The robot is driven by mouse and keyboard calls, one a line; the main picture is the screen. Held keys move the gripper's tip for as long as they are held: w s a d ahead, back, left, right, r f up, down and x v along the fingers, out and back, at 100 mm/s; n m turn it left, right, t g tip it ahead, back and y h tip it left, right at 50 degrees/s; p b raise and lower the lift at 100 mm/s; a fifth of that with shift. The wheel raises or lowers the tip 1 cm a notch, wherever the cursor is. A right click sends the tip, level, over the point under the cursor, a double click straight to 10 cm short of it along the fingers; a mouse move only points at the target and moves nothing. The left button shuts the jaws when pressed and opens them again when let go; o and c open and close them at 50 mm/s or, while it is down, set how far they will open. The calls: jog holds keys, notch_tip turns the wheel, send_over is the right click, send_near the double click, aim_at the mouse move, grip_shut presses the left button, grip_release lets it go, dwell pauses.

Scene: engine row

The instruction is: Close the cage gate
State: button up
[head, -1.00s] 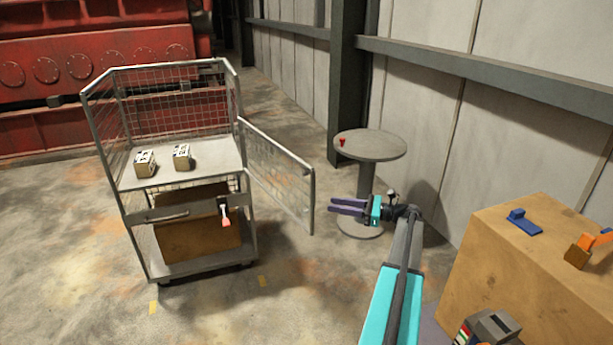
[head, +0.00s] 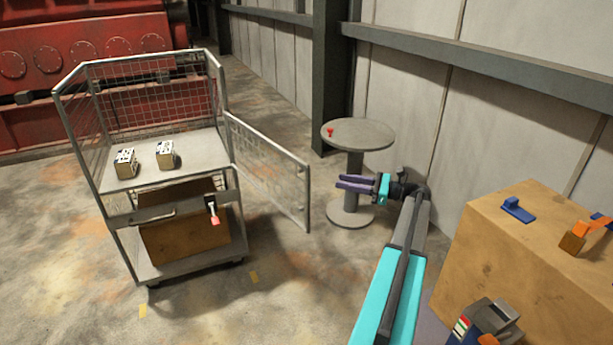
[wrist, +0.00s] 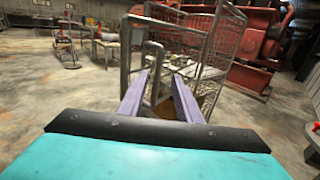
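The cage gate (head: 268,170) is a grey mesh panel in a tube frame. It stands swung open to the right of the cage trolley (head: 180,275), hinged at the cage's right side. A latch with a red-tipped handle (head: 213,212) hangs on the cage's front bar. My gripper (head: 338,184) is to the right of the gate's free edge, apart from it, with its purple fingers pointing left. In the wrist view my gripper (wrist: 157,85) is open and empty, and a grey tube frame (wrist: 150,50) and the cage's mesh (wrist: 212,35) show beyond the fingers.
A round grey table (head: 372,134) with a small red item (head: 330,131) stands close behind my gripper. A large wooden box (head: 480,240) is at right. Two small boxes (head: 126,163) (head: 166,155) sit on the cage shelf. Floor in front of the gate is clear.

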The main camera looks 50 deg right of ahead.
jog(key=shift+w+a, duration=0.1)
jog(key=shift+w, duration=0.05)
jog(key=p+x, duration=0.4)
jog(key=x, duration=0.9)
jog(key=shift+w+a+p, duration=0.15)
jog(key=shift+w+p, duration=0.05)
jog(key=shift+p, duration=0.15)
grip_shut()
